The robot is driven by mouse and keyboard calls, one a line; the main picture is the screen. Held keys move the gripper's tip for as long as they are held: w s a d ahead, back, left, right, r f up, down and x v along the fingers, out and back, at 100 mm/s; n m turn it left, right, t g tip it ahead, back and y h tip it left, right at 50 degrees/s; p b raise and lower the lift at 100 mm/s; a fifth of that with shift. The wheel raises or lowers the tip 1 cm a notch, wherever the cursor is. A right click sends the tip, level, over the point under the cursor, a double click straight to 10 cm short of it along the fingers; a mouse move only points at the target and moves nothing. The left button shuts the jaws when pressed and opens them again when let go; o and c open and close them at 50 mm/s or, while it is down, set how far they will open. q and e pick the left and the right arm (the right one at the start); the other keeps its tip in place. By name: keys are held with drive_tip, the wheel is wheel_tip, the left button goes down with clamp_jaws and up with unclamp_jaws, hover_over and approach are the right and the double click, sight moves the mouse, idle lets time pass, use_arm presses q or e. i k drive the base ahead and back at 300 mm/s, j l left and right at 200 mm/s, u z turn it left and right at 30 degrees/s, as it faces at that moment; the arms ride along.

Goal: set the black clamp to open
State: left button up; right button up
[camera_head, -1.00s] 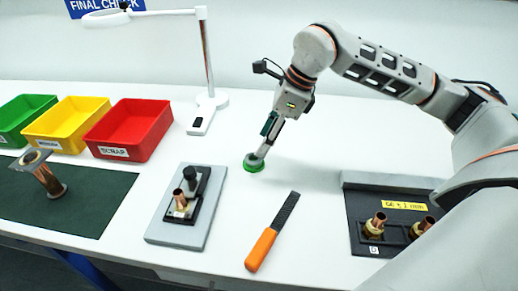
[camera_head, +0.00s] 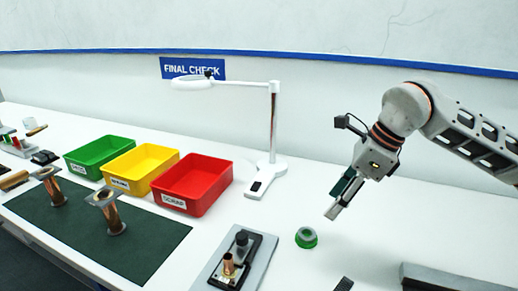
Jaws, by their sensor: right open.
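The black clamp (camera_head: 243,241) stands on a grey plate at the bottom middle, beside a brass fitting (camera_head: 229,264). Its upper part looks like an upright black knob. I cannot tell whether it is open or closed. The plate's lower end is cut off by the picture edge. My right gripper (camera_head: 333,211) is open and empty, pointing down to the left, up and to the right of the clamp and apart from it. My left gripper is not in view.
A green ring-shaped piece (camera_head: 306,238) lies on the white table near my right gripper. Red (camera_head: 192,186), yellow (camera_head: 141,170) and green (camera_head: 99,157) bins stand at the left. A lamp (camera_head: 273,130) stands behind. Copper parts stand on a dark mat (camera_head: 150,245).

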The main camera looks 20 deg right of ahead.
sight(243, 245)
drive_tip(key=k+j, duration=0.75)
drive_tip(key=k, duration=0.1)
